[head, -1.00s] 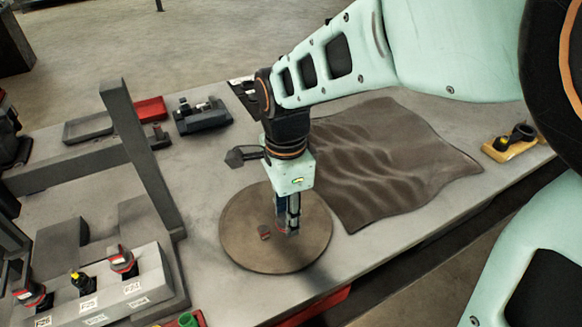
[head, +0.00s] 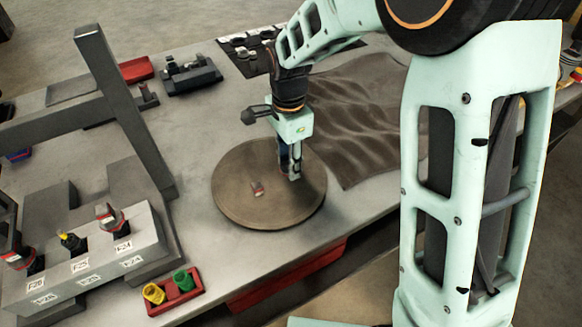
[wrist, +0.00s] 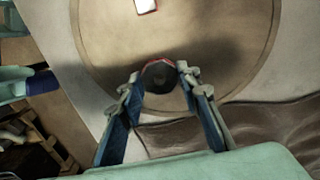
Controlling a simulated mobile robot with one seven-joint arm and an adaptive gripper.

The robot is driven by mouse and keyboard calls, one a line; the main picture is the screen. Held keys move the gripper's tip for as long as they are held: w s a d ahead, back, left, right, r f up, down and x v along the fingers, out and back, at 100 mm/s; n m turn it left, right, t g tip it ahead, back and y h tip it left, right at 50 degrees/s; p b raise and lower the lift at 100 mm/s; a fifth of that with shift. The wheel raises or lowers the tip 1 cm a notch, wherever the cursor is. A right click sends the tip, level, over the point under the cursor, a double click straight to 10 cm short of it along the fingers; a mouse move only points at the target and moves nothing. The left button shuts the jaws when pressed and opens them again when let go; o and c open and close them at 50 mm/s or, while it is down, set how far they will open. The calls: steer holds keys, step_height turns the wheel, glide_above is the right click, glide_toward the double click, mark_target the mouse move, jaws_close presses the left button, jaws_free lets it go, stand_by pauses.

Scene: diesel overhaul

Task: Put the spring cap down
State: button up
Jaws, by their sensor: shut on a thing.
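My gripper (head: 293,172) is over the right part of a round brown disc (head: 238,208) on the bench. In the wrist view, its two blue-sided fingers (wrist: 160,78) are shut on the spring cap (wrist: 159,72), a small dark round piece with a red rim. The cap is over the disc, which also shows there (wrist: 215,45); I cannot tell whether it touches. The head view does not show the cap clearly.
A rumpled brown cloth (head: 365,130) lies right of the disc. At left stands a grey labelled block (head: 90,262) with several red and yellow-topped parts, beside a grey upright frame (head: 125,115). A red tray (head: 175,291) holds a yellow and a green piece. The disc's front is clear.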

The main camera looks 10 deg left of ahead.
steer(key=shift+w+f, duration=0.25)
steer(key=shift+f, duration=0.15)
steer(key=shift+w+f+b, duration=0.15)
steer(key=shift+f+b, duration=1.05)
steer(key=shift+f, duration=0.35)
steer(key=shift+f, duration=0.1)
steer(key=shift+f, duration=0.15)
steer(key=o, duration=1.2)
steer(key=shift+c, duration=0.2)
step_height(320, 180, up, 12)
steer(key=shift+r, duration=0.25)
steer(key=shift+r, duration=0.1)
